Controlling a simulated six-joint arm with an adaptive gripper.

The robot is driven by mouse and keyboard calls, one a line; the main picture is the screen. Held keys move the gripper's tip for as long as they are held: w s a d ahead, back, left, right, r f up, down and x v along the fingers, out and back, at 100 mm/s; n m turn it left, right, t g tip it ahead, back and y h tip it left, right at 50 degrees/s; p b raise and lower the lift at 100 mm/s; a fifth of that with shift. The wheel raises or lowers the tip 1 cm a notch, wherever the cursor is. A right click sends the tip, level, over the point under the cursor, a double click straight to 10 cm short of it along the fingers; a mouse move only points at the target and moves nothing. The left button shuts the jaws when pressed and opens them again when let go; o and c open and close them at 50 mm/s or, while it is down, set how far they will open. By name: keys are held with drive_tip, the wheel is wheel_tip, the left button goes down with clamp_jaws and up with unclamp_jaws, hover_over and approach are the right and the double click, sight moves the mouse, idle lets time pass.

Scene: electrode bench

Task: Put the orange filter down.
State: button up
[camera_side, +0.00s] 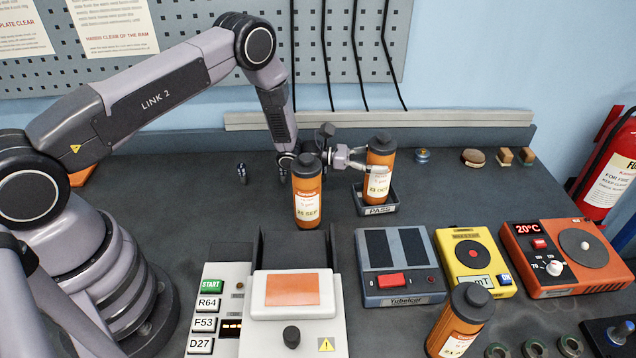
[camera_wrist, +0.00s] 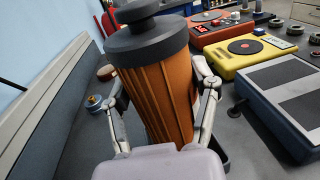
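The orange filter (camera_side: 381,168) is a ribbed orange cylinder with a dark cap and a pale label. It is upright, with its lower end within the small dark tray marked PASS (camera_side: 378,210). Whether its base rests on the tray floor is hidden by the tray's front wall. My gripper (camera_side: 368,168) reaches it from the left, with its fingers around the body below the cap. In the wrist view the filter (camera_wrist: 160,90) fills the space between the fingers, which seem to press on its two sides.
A second orange filter (camera_side: 307,192) stands close to my wrist, and a third (camera_side: 460,322) stands at the front. A blue-grey device (camera_side: 402,290), a yellow device (camera_side: 470,262) and an orange hotplate (camera_side: 545,258) stand to the right.

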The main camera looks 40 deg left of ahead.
drive_tip(key=o, duration=0.3)
drive_tip(key=shift+o, duration=0.2)
drive_tip(key=shift+r, duration=0.1)
drive_tip(key=v, duration=1.2)
